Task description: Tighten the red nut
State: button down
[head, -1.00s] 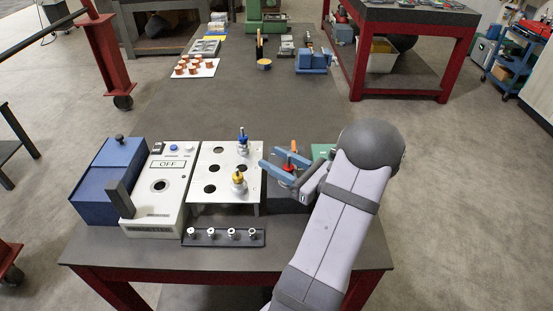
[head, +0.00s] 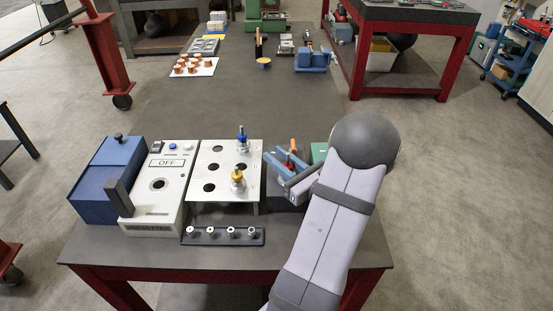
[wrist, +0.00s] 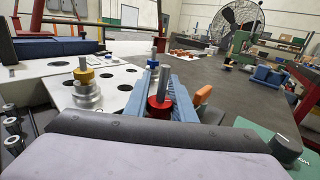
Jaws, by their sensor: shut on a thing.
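The red nut (wrist: 158,103) sits around an upright grey threaded rod, between the blue fingers of my gripper (wrist: 162,80) in the wrist view. In the head view the red nut (head: 290,164) shows partly between the same fingers (head: 276,158), to the right of the white plate. My gripper is shut on the red nut. What stands below the nut is hidden by the fingers and arm. A blue-nut piece (head: 242,139) and a yellow-nut piece (head: 237,180) stand upright in the holed white plate (head: 225,196).
A grey control box (head: 157,200) marked OFF and a blue box (head: 105,180) stand left of the plate. A black rack (head: 223,236) with several small metal parts lies in front. An orange piece (wrist: 203,95) is close right of the fingers.

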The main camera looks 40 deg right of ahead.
jog(key=m+h, duration=0.1)
jog(key=h, duration=0.1)
jog(key=m+h+b, duration=0.1)
jog(key=h, duration=0.1)
jog(key=shift+d+m+g, duration=0.3)
jog(key=shift+d+g, duration=0.1)
jog(key=shift+s+d+m+g+h+b, duration=0.25)
jog(key=shift+m+h+b, duration=0.2)
jog(key=shift+h, duration=0.25)
jog(key=shift+w+r, duration=0.1)
jog(key=c, duration=1.5)
grip_release()
jog(key=shift+n+y+p, duration=0.25)
jog(key=shift+y+p, duration=0.15)
